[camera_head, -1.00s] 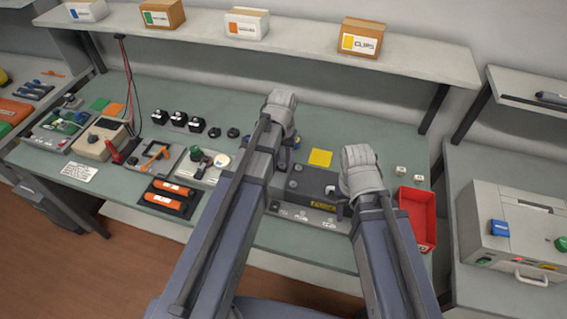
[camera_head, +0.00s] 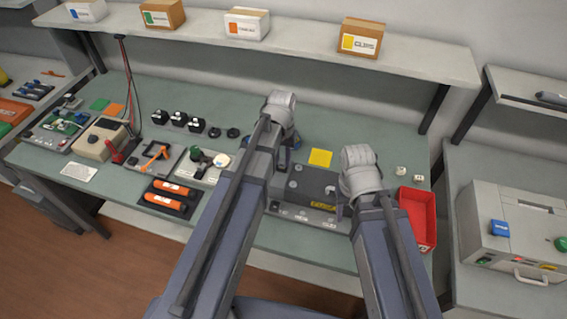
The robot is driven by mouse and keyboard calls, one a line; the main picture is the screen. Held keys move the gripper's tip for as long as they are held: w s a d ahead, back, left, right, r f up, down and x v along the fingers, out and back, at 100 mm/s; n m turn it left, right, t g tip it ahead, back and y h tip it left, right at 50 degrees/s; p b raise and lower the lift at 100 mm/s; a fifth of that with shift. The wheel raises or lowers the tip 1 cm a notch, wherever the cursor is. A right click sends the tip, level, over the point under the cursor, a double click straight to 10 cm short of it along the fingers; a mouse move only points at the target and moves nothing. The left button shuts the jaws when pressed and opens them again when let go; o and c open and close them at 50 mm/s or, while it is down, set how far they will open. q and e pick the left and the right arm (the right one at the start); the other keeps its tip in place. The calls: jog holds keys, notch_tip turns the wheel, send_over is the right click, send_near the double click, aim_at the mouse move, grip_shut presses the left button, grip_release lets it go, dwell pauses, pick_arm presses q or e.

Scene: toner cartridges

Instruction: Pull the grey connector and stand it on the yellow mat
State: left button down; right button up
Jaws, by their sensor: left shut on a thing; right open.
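The yellow mat (camera_head: 320,158) lies flat on the bench behind a dark panel unit (camera_head: 316,188), and its visible surface is bare. The unit has small round fittings on top and a yellow label at its front. I cannot tell which fitting is the grey connector. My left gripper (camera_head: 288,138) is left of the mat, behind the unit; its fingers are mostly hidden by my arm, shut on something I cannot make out. My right gripper (camera_head: 341,207) is open, pointing down at the unit's right end, its fingertips partly hidden.
A red tray (camera_head: 418,218) stands right of my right gripper, with small white cubes (camera_head: 401,171) behind it. Black blocks (camera_head: 178,118) and other devices fill the left of the bench. A shelf with boxes runs along the back. The bench behind the mat is clear.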

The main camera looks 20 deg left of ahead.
aim_at(282, 160)
pick_arm(q)
jog(key=shift+r+p, duration=2.55)
pick_arm(e)
jog(key=shift+r, duration=2.55)
pick_arm(q)
notch_tip(282, 160, up, 4)
jog(key=p, duration=0.4)
pick_arm(e)
notch_tip(282, 160, up, 4)
